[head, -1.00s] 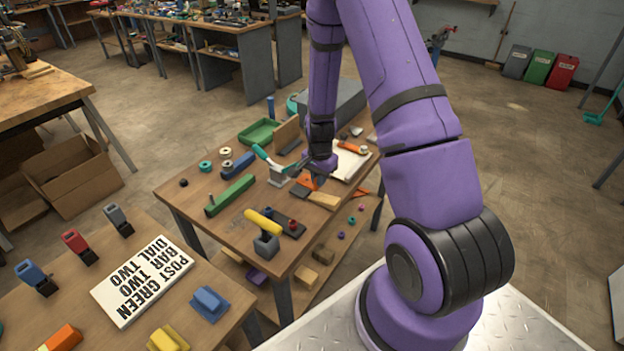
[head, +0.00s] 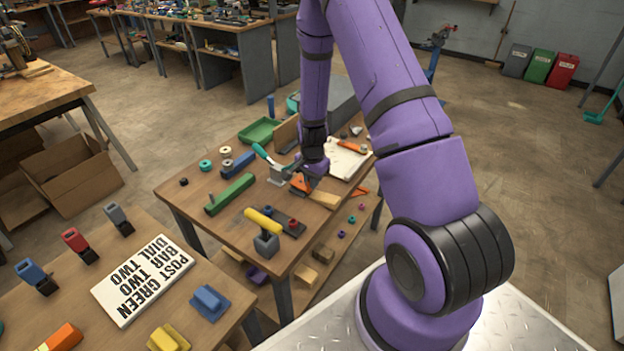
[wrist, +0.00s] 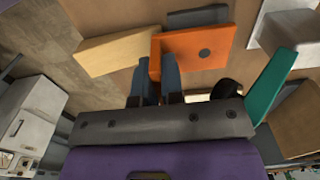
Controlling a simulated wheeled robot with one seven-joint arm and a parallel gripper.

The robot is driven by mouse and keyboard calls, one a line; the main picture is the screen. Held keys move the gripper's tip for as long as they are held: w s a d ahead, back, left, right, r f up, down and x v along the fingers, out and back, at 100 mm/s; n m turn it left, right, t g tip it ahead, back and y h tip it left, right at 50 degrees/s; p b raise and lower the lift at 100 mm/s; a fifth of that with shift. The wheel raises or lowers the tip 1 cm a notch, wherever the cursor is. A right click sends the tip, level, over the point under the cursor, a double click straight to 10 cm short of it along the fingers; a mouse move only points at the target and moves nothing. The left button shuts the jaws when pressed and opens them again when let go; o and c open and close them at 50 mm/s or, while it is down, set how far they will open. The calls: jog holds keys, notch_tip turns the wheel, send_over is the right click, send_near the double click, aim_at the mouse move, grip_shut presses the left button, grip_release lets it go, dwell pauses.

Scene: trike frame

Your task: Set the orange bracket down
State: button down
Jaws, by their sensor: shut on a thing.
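The orange bracket (head: 299,184) is at the middle of the workbench, next to a tan wood block (head: 324,199). My gripper (head: 304,181) is shut on it from above. In the wrist view the gripper fingers (wrist: 157,80) hold the bracket's upright edge, and its flat plate with a dark round hole (wrist: 222,54) extends to the right. The bracket is at or very near the bench top; I cannot tell whether it touches. The wood block also shows left of it in the wrist view (wrist: 116,50).
A teal-handled clamp (head: 268,159) stands close left of the gripper. A green bar (head: 232,193), a yellow-handled tool (head: 262,222) and a white sheet (head: 346,160) lie around. A lettered sign (head: 143,281) lies on the near table.

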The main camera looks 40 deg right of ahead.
jog(key=c, duration=1.2)
grip_release()
jog(key=shift+c, duration=0.2)
jog(key=shift+r, duration=0.1)
